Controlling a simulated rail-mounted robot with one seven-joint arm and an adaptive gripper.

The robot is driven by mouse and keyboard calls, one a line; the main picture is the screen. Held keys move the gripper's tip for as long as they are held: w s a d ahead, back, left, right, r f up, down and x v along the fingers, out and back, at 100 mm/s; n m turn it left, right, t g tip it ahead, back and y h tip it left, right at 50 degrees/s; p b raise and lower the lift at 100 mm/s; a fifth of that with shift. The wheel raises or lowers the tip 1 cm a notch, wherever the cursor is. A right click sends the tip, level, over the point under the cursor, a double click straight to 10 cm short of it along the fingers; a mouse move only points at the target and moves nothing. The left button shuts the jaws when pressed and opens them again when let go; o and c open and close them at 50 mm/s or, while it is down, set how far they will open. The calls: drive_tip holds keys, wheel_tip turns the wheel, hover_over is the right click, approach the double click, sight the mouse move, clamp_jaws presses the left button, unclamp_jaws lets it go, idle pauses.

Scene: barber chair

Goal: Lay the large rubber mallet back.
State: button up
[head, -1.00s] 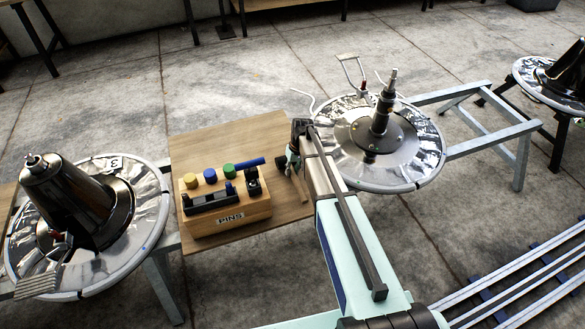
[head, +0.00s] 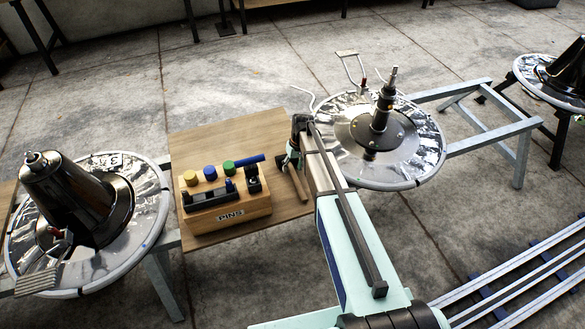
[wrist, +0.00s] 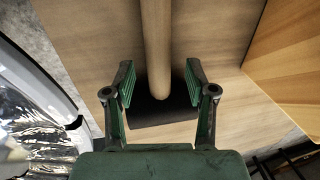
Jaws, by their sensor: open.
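The large mallet shows in the wrist view as a pale wooden handle (wrist: 157,45) and a dark head (wrist: 165,110) over the wooden tabletop. The handle runs from the top edge down between my fingers, and the head shows between and beyond the fingertips. My gripper (wrist: 160,90) is open, with one green-padded finger on each side of the handle and a gap to it on both sides. In the head view my gripper (head: 290,157) is over the board's right part, and a piece of the brown handle (head: 299,185) shows below it. The mallet's head is mostly hidden there by my gripper.
A wooden box marked PINS (head: 229,213) holds coloured caps and dark pins, left of my gripper on the wooden board (head: 215,140). A silver disc with a spindle (head: 414,160) is close on the right. Another disc with a dark cone (head: 140,195) is left.

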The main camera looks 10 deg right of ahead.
wheel_tip(320, 180, up, 11)
drive_tip(key=d, duration=0.2)
drive_tip(key=shift+w, duration=0.2)
drive_tip(key=shift+m+h, duration=0.5)
drive_tip(key=s+f, duration=0.1)
drive_tip(key=s, duration=0.3)
drive_tip(key=s+a+f, duration=0.1)
drive_tip(key=s+f, duration=0.1)
drive_tip(key=s, duration=0.2)
drive_tip(key=s+a+f, duration=0.1)
drive_tip(key=s, duration=0.3)
drive_tip(key=shift+s+f, duration=0.25)
drive_tip(key=shift+s, duration=0.1)
drive_tip(key=s+f+g, duration=0.2)
drive_tip(key=s+f, duration=0.5)
drive_tip(key=s, duration=0.7)
drive_tip(key=s+f+g+h, duration=0.15)
drive_tip(key=s+f, duration=0.55)
drive_tip(key=s, duration=0.7)
drive_tip(key=s+f+g+y, duration=0.1)
drive_tip(key=s+f+g, duration=0.2)
drive_tip(key=s+f, duration=0.75)
wheel_tip(320, 180, up, 16)
drive_tip(key=s+p, duration=0.2)
drive_tip(key=p, duration=1)
drive_tip(key=shift+s+a+f+m, duration=0.15)
drive_tip(key=shift+s+a+m, duration=0.15)
drive_tip(key=shift+m, duration=0.1)
